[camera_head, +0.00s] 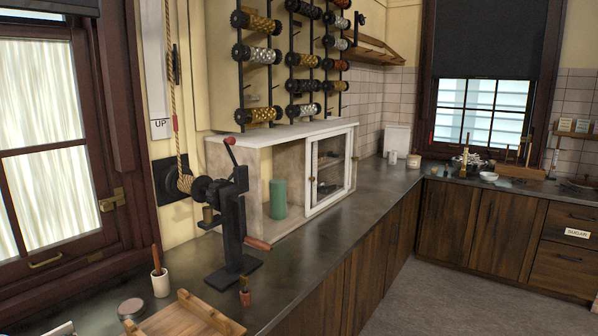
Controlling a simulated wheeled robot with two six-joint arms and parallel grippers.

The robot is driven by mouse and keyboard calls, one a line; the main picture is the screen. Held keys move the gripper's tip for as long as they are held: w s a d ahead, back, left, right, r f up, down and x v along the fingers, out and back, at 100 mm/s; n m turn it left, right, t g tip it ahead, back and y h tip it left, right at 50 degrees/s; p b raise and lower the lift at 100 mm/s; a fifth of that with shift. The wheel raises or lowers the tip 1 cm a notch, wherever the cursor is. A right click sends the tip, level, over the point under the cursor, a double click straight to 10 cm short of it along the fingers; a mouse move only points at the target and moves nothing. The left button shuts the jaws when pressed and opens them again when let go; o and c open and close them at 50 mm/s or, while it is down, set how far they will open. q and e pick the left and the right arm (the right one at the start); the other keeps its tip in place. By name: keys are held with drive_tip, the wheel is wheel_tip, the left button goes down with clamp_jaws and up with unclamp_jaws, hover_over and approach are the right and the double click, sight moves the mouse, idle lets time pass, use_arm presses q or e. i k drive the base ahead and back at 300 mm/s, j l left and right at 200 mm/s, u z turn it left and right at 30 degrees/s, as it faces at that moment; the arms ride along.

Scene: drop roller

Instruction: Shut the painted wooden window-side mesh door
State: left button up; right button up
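A pale cabinet (255,139) with a white top stands on the dark counter against the wall. A white-painted framed mesh door (309,181) covers the right part of its front, with small dark knobs near its left and right edges. The left part of the front is open, and a green cylinder (278,198) stands inside there. I cannot tell whether one door or two overlapping doors sit at the right, nor which is the window-side one. Neither of my grippers is in view.
A black hand-cranked machine (233,220) stands on the counter left of the cabinet. The counter (312,240) before the cabinet is clear. The floor (430,305) is free.

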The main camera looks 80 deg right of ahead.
sight(308, 212)
drive_tip(key=z, duration=2.9)
drive_tip(key=i+l+u, duration=0.1)
drive_tip(key=i+l, duration=0.7)
